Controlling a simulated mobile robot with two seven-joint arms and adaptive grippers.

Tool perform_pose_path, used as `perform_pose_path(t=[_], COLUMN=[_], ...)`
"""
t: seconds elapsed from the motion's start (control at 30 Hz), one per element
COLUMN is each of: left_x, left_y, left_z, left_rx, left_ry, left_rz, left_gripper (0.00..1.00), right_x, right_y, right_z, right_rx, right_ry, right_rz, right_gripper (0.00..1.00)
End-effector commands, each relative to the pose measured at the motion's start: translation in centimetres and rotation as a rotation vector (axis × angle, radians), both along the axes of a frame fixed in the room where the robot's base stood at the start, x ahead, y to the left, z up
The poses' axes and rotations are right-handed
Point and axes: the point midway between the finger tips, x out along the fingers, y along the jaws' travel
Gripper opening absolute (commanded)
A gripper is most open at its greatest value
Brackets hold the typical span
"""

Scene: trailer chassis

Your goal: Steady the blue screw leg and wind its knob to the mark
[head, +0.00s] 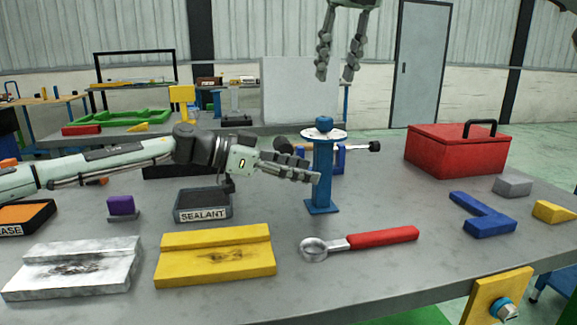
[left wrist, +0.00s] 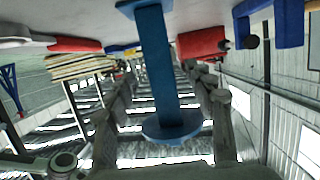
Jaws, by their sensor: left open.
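The blue screw leg (head: 322,180) stands upright on the grey table on a square foot. A white disc (head: 339,135) sits on top with a blue knob (head: 324,123) at its centre. The mark is too small to make out. My left gripper (head: 304,172) is open and level beside the post. In the left wrist view, which is upside down, the post (left wrist: 157,65) stands between its two fingers, with gaps on both sides. My right gripper (head: 336,76) hangs above the knob, pointing down, its fingers apart and empty.
Behind the leg is a blue clamp with a black-ended handle (head: 374,146). A red toolbox (head: 455,152) stands at right. A red-handled wrench (head: 380,238), a yellow block (head: 214,265) and a sealant tray (head: 203,214) lie in front. Bare table lies right of the leg.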

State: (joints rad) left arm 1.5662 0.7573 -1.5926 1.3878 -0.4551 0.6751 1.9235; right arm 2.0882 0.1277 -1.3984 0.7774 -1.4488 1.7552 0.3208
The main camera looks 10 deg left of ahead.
Motion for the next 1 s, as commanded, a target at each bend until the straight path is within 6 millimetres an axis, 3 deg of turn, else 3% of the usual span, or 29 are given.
perform_pose_path(t=[0.3,0.67,1.0], left_x=[1.3,1.5,1.4], left_y=[-3.8,-4.3,-4.3], left_z=[-1.2,-1.4,-1.4], left_rx=[0.001,0.002,0.002], left_ry=[-0.002,-0.002,-0.002], left_rz=[0.000,0.001,0.000], left_gripper=[0.53,0.53,0.14], right_x=[0.0,0.0,0.0], right_y=[0.0,0.0,0.0], right_z=[0.0,0.0,0.0], right_rx=[0.000,0.000,0.000], right_ry=[0.000,0.000,0.000], right_rz=[0.000,0.000,0.000], right_gripper=[0.34,0.34,0.34])
